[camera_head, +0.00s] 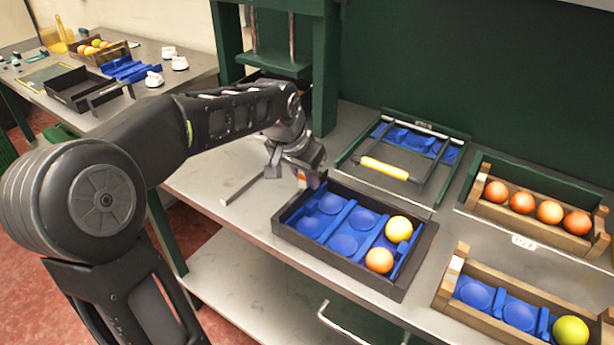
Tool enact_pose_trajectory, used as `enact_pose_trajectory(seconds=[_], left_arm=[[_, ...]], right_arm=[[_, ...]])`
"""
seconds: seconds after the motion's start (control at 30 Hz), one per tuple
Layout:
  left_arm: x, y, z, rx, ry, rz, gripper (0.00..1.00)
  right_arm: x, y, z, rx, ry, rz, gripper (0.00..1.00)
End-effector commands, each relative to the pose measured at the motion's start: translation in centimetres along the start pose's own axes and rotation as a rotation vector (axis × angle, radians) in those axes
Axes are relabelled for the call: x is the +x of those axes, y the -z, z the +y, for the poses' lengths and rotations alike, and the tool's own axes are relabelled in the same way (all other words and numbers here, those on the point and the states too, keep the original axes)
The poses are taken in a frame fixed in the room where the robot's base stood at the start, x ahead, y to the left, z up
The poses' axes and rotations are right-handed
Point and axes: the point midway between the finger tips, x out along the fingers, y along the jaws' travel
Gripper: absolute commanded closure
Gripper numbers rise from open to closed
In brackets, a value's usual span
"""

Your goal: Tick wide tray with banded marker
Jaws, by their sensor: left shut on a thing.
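A wide dark tray (399,291) with a blue cupped insert lies on the bench in the middle. A yellow fruit (399,229) and an orange fruit (379,260) sit in cups at its right end; the other cups are empty. My left gripper (306,172) is at the tray's back left corner, pointing down. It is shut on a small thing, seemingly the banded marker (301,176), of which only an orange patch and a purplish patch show. The fingers hide most of it. I cannot tell whether it touches the tray. My right gripper is out of view.
A wooden tray (594,243) with several oranges is at the back right. Another wooden tray (487,313) holds one yellow-green fruit. A yellow-handled frame (384,169) stands behind the dark tray. A side table (197,66) stands far left.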

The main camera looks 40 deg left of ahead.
Motion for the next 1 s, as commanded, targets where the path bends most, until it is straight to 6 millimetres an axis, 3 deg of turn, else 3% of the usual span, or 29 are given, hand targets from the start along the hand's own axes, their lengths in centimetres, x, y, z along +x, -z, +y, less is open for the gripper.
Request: enact_pose_trajectory(seconds=[1.0], left_arm=[[0.47, 0.74, 0.06, 0.0, -0.001, -0.005, 1.0]], right_arm=[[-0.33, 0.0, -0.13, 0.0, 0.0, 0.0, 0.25]])
